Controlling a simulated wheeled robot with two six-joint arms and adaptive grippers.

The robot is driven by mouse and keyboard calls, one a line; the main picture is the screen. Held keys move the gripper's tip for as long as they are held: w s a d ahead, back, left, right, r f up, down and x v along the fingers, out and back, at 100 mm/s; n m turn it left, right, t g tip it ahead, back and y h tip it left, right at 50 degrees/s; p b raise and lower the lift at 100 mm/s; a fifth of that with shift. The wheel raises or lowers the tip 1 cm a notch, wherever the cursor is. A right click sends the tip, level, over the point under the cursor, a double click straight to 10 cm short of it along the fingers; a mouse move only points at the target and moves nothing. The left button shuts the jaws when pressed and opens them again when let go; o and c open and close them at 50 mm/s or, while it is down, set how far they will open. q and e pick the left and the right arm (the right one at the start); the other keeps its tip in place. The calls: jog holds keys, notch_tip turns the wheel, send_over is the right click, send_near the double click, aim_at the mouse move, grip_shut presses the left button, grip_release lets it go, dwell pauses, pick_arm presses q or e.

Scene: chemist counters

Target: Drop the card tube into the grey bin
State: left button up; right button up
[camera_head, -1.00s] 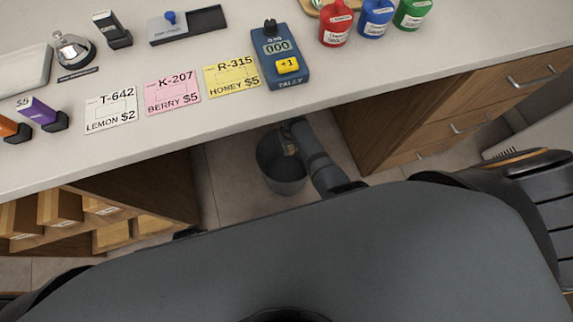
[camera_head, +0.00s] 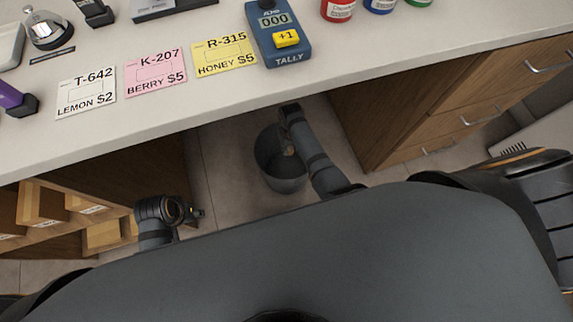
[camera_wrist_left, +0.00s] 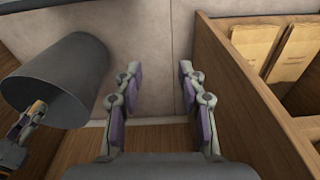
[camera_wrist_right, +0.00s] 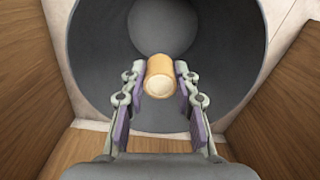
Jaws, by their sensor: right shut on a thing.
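The grey bin (camera_head: 284,182) stands on the floor in the gap under the counter. It also shows at the left of the left wrist view (camera_wrist_left: 72,70), and its dark open inside fills much of the right wrist view (camera_wrist_right: 95,60). The card tube (camera_wrist_right: 159,78), tan with a pale end, is between the fingers of my right gripper (camera_wrist_right: 160,84), which is shut on it. The tube is over the bin's mouth. My left gripper (camera_wrist_left: 160,76) is open and empty, beside the shelves; it shows small at lower left in the head view (camera_head: 198,212).
The counter (camera_head: 110,135) runs above the gap, with price cards, a blue tally counter (camera_head: 280,38) and bottles on top. Wooden drawers (camera_head: 440,115) flank the gap on the right. Shelves with boxes (camera_head: 45,205) flank it on the left.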

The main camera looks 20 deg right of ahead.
pick_arm(q)
jog(key=shift+s+d+r, duration=0.15)
jog(key=shift+r, duration=0.45)
jog(key=shift+s+d+r, duration=0.1)
jog(key=shift+r, duration=0.5)
pick_arm(e)
jog(key=shift+f, duration=0.3)
jog(key=o, duration=0.8)
